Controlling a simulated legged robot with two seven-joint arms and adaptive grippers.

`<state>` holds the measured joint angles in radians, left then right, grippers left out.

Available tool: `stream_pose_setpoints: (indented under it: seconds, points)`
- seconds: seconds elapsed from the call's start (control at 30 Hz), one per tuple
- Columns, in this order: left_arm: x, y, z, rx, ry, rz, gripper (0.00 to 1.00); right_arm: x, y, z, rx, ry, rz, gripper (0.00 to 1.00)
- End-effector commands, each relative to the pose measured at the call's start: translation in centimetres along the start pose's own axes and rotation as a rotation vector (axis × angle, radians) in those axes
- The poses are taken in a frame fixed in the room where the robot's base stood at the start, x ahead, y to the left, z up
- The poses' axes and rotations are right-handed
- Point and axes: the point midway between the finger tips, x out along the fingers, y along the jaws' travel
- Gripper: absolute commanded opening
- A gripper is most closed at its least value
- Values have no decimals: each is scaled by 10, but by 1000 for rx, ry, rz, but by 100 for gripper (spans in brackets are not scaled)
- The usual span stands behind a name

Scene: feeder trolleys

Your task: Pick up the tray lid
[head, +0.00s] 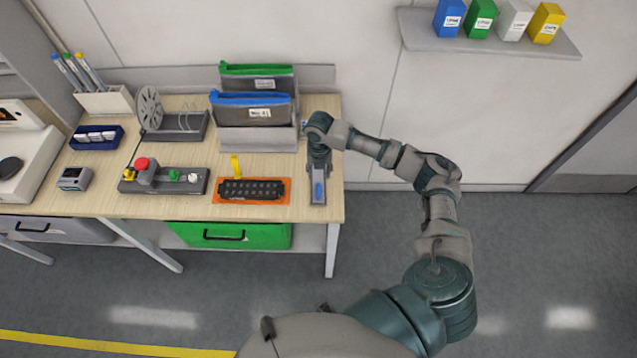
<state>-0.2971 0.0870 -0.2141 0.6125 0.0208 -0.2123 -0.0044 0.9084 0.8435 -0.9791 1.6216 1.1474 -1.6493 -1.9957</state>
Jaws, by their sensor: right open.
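My right arm reaches over the right end of the workbench, and its gripper (319,160) points down there, open. Just below it in the picture is a narrow grey holder (318,198) with a blue piece (318,189) on it; I cannot tell whether the gripper touches either. A black tray-like piece with rows of small bumps or pockets (252,189) lies on an orange mat (224,201), left of the gripper. A yellow clip-like piece (235,166) stands at its back edge. I cannot tell which piece is the tray lid. My left gripper is out of view.
Behind is a grey rack (257,140) with blue- and green-topped pouches, close left of my right arm. Left are a red-button fixture (165,180), a reel (149,107) and a dark blue bin (97,138). A green drawer (228,236) hangs below. Bare wood (215,171) shows between items.

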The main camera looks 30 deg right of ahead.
Motion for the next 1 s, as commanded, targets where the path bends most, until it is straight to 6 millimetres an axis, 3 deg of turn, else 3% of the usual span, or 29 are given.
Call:
stream_pose_setpoints:
  seconds: [0.1,0.33,0.6,0.87,0.9,1.0]
  points:
    - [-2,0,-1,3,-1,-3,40,20,-1,0,1,2,0,46]
    - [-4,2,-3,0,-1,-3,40,39,-2,0,0,3,3,46]
    - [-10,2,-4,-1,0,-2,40,78,2,-1,2,2,2,46]
    - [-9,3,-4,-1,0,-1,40,83,4,-2,0,0,0,46]
    - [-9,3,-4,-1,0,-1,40,83,4,-2,0,0,0,44]
    - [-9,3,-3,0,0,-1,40,83,4,-2,0,1,1,19]
